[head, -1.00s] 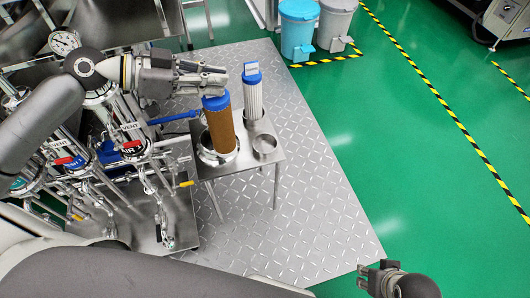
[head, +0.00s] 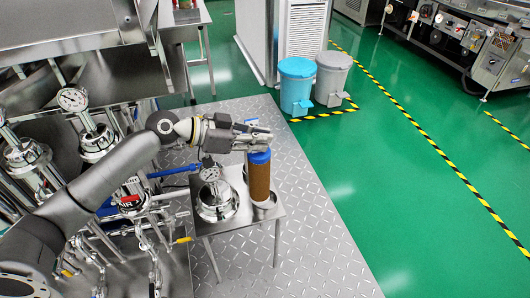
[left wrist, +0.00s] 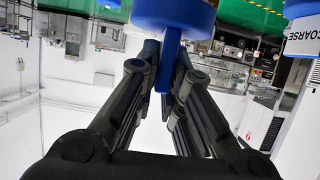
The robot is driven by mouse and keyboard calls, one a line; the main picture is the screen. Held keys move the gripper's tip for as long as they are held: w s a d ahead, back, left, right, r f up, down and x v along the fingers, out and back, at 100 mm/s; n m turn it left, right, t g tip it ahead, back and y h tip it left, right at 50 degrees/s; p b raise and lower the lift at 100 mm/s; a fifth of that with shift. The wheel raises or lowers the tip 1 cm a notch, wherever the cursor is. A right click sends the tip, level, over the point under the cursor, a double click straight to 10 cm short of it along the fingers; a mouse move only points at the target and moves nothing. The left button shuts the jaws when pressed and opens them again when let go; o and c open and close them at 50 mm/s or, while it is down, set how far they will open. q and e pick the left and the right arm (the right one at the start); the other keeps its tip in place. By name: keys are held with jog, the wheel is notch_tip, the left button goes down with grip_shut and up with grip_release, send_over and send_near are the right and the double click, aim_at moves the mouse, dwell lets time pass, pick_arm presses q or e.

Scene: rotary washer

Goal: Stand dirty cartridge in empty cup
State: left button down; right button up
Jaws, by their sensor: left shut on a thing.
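My left gripper (head: 246,140) is shut on the blue cap tab of the brown dirty cartridge (head: 259,180), which hangs upright below the fingers. In the left wrist view the blue tab (left wrist: 167,68) is between the fingers, under the round blue cap. The cartridge's lower end is at the small metal cup (head: 271,202) at the table's right side. I cannot tell whether it rests on the cup's bottom. A white cartridge labelled COARSE (left wrist: 303,40) shows at the right of the left wrist view; the gripper mostly hides it in the head view. My right gripper is not in view.
A steel vessel (head: 217,203) with a gauge stands left of the cup on the small steel table (head: 240,223). Washer pipework and valves (head: 130,200) crowd the left. A blue bin (head: 297,88) and a grey bin (head: 331,78) stand behind. The floor at right is clear.

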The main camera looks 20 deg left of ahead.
aim_at(259, 171)
pick_arm(q)
jog(key=shift+w+d+f, duration=0.35)
jog(key=shift+w+f, duration=0.35)
jog(key=shift+f, duration=0.15)
jog(key=f, duration=0.2)
jog(key=f+b, duration=0.1)
jog(key=shift+w+d+f, duration=0.15)
jog(key=shift+w+f, duration=0.05)
jog(key=shift+f, duration=0.15)
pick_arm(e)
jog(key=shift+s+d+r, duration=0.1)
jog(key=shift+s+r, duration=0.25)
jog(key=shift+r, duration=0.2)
pick_arm(q)
jog(key=c, duration=1.5)
grip_release()
jog(key=shift+f, duration=0.1)
jog(key=shift+c, duration=0.2)
